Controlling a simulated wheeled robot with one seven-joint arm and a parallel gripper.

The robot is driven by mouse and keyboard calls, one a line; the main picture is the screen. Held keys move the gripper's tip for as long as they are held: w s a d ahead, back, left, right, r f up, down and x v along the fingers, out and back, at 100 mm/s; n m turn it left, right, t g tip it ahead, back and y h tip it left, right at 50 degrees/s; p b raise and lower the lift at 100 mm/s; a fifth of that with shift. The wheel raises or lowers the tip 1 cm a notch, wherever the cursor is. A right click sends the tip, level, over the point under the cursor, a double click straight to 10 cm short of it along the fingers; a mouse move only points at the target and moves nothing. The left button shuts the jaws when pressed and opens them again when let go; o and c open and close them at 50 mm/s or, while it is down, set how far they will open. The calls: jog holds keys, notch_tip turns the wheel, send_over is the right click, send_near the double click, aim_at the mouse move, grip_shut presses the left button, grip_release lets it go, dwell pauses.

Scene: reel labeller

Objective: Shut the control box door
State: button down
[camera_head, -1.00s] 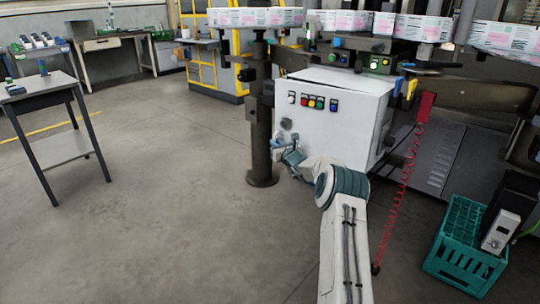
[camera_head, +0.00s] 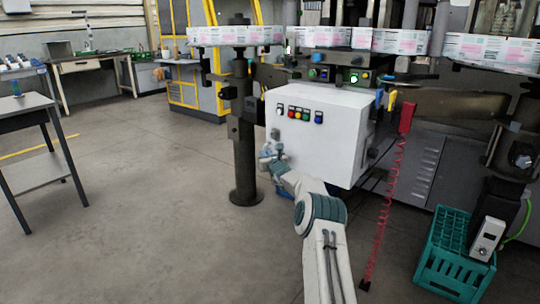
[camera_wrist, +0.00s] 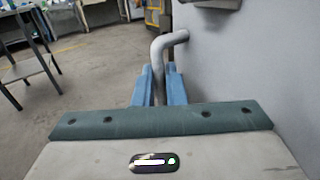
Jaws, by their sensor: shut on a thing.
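The white control box (camera_head: 335,135) stands under the machine's conveyor in the head view. Its front door (camera_head: 300,145) bears a row of coloured buttons. I cannot tell whether a gap remains along the door's edge. My gripper (camera_wrist: 157,88) has blue fingers, one on each side of a grey bent handle (camera_wrist: 167,50), and is shut on it. The pale door panel (camera_wrist: 255,70) fills the right of the wrist view. In the head view my gripper (camera_head: 268,155) is at the left edge of the door, small and partly hidden by my arm.
A dark post (camera_head: 243,130) stands just left of the box. A red coiled hose (camera_head: 386,210) hangs to the right. A green crate (camera_head: 450,255) sits on the floor at the right. A grey table (camera_head: 35,160) is at the left, with open floor between.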

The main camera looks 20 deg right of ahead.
jog(key=c, duration=1.5)
grip_release()
jog(key=shift+w+a+r, duration=0.1)
jog(key=shift+w+a, duration=0.05)
jog(key=shift+a, duration=0.3)
jog(key=shift+w+a+r, duration=0.1)
jog(key=shift+a, duration=0.35)
jog(key=shift+d+f, duration=0.2)
jog(key=shift+d, duration=0.3)
jog(key=shift+s, duration=0.15)
jog(key=s+p, duration=0.1)
jog(key=s, duration=1.2)
jog(key=shift+s+p, duration=0.3)
jog(key=shift+d, duration=0.1)
